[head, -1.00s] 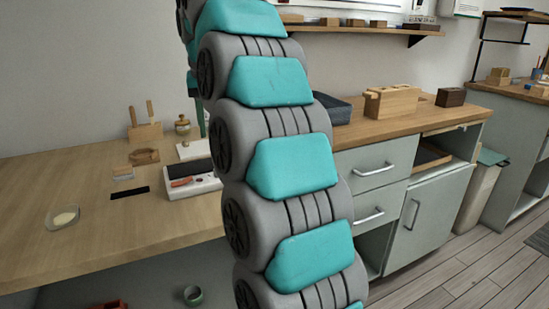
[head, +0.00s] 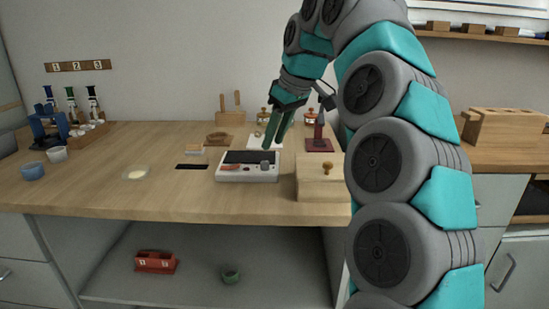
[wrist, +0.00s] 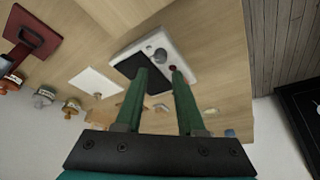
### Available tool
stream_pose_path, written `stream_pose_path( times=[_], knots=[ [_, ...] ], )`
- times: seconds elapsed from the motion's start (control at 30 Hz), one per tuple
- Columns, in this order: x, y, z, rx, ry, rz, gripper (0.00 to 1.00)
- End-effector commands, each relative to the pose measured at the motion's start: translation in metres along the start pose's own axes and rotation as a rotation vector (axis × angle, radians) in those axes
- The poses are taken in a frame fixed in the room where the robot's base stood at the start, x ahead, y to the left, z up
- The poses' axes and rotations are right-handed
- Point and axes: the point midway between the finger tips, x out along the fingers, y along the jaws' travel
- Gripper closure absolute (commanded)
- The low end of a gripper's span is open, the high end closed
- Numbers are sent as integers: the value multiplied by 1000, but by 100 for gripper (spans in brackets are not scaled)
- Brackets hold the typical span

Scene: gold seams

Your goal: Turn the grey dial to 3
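The grey dial (head: 265,166) stands on the right part of a white box (head: 248,179) near the table's front. The box also has a dark panel (head: 249,157) and a red piece (head: 230,167) at its left. In the wrist view the grey dial (wrist: 160,56) shows just beyond my fingertips, and the white box (wrist: 182,48) lies past them. Any numbers around the dial are too small to read. My gripper (head: 274,143) is above the box, fingers pointing down, apart from the dial. In the wrist view my gripper (wrist: 160,74) is open with nothing between its fingers.
A wooden box with a knob (head: 322,176) stands right of the white box. Behind are a white plate (head: 266,141), a dark red stand (head: 319,145) and small jars. A dark strip (head: 192,166) and a glass dish (head: 135,173) lie left. The table's front left is clear.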

Motion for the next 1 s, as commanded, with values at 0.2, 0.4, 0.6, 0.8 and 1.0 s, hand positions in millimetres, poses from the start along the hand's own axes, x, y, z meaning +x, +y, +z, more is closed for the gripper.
stream_pose_path(
  times=[0.2,0.4,0.6,0.8,1.0],
  knots=[
    [27,-1,1,1,-4,-5,62],
    [50,-1,1,1,-4,-4,62],
    [63,0,1,1,-2,-1,62],
    [65,0,1,2,-1,-1,62],
    [65,0,1,2,-1,-1,71]
  ],
)
